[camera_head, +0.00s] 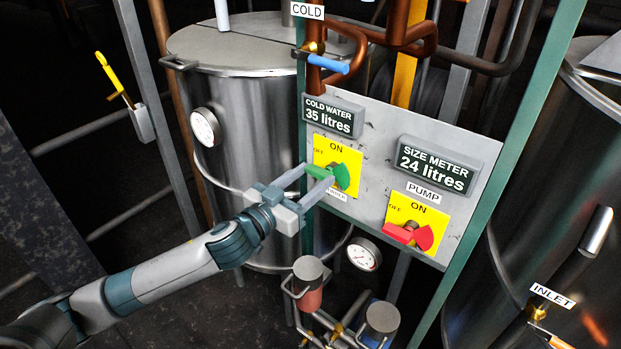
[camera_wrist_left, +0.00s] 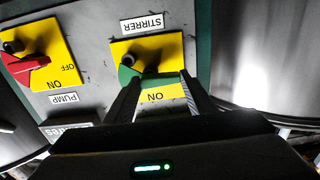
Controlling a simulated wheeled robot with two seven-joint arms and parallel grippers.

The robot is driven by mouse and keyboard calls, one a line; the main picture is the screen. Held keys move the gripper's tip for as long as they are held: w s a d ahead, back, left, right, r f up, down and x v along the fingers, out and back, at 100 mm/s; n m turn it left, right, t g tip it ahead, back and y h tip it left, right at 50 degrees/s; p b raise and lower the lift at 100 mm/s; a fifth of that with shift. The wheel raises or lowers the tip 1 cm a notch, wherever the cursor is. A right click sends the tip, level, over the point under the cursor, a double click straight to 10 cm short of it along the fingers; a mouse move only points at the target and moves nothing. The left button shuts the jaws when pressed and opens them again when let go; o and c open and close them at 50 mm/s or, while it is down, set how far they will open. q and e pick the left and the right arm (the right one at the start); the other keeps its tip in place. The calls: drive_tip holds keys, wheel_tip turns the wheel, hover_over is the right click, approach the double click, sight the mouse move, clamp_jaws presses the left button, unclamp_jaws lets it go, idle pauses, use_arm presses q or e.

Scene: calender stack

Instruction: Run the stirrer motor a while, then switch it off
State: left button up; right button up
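The stirrer switch is a green knob (camera_head: 341,175) on a yellow ON/OFF plate, below the cold water display. In the wrist view, the green knob (camera_wrist_left: 150,79) sits under an upside-down STIRRER label (camera_wrist_left: 142,26). Its handle lies sideways, toward the left in the head view, the side with the OFF mark; its exact setting is hard to tell. My left gripper (camera_head: 318,176) is at the knob, fingers apart with the green handle between them. In the wrist view the fingers (camera_wrist_left: 158,92) stand wide on both sides; contact is unclear. My right gripper is not in view.
The red pump knob (camera_head: 408,234) is beside it on the same grey panel (camera_head: 370,140), its handle toward OFF. A blue-handled valve (camera_head: 328,64) is above. Steel tanks (camera_head: 245,130) stand behind and at the right (camera_head: 490,270). A gauge (camera_head: 364,254) and pipework lie below.

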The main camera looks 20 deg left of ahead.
use_arm(q)
drive_tip(key=shift+m, duration=0.4)
drive_tip(key=m, duration=0.3)
drive_tip(key=shift+r+m, duration=0.3)
drive_tip(key=shift+r, duration=0.05)
drive_tip(key=shift+s+d+r+m, duration=0.1)
drive_tip(key=shift+d+r+m, duration=0.15)
drive_tip(key=shift+m, duration=2)
drive_tip(key=shift+s+d+r+m, duration=0.1)
drive_tip(key=shift+d+m, duration=0.2)
drive_tip(key=shift+m, duration=2)
drive_tip(key=shift+s+d+r+m, duration=0.1)
drive_tip(key=shift+d+r+m, duration=0.15)
drive_tip(key=shift+m, duration=2)
drive_tip(key=shift+f, duration=0.1)
drive_tip(key=o, duration=1)
drive_tip(key=shift+o, duration=0.2)
